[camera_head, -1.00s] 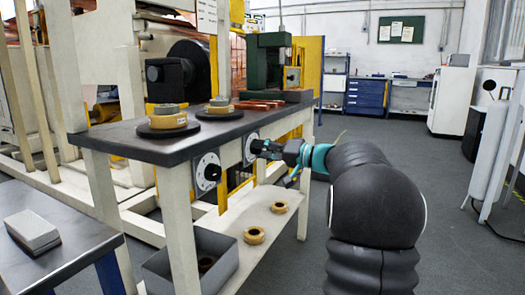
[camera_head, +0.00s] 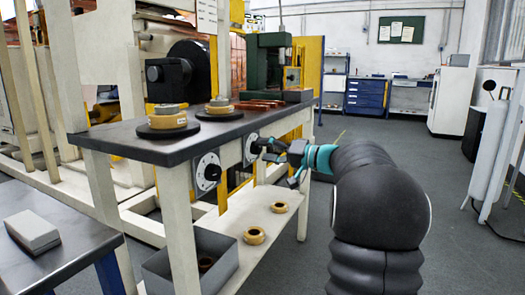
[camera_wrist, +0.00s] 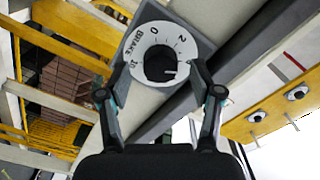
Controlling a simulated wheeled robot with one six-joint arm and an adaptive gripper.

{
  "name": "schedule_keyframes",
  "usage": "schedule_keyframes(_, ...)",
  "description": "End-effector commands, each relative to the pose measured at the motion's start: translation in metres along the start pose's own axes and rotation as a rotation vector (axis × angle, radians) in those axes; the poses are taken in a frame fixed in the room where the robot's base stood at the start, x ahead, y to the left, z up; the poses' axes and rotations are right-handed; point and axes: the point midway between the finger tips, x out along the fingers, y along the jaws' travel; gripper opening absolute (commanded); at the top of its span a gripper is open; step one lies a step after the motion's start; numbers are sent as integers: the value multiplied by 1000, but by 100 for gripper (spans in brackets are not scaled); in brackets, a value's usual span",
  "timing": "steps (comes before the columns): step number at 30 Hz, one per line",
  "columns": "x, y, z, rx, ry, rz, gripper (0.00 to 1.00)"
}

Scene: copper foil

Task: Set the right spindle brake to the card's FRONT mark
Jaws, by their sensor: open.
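The right brake dial (camera_head: 250,149) is on the front of the dark-topped bench, with my gripper (camera_head: 265,148) in front of it. In the wrist view its pale round plate (camera_wrist: 148,37) reads "BRAKE" with 0, 2 and 10 legible. The black knob (camera_wrist: 158,66) lies between my two open fingers (camera_wrist: 157,70), one on each side. I cannot tell whether they touch it. A white line on the knob points to picture right, past the 2. The left brake dial (camera_head: 207,173) is on the same front. No FRONT mark is readable; a white sheet (camera_head: 207,16) hangs on the post, its text too small.
The bench top (camera_head: 135,142) carries two spools (camera_head: 168,118) (camera_head: 219,107) on dark discs. Rolls of tape (camera_head: 254,235) lie on the lower shelf, beside a grey bin (camera_head: 165,268). A second table (camera_head: 65,240) stands at front left.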

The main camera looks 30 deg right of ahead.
Motion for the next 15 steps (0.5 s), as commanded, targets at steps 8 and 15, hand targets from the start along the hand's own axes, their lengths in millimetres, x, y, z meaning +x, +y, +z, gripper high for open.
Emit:
schedule_keyframes(8,-54,0,-1,0,4,2,65)
schedule_keyframes(15,-92,0,0,0,2,1,65)
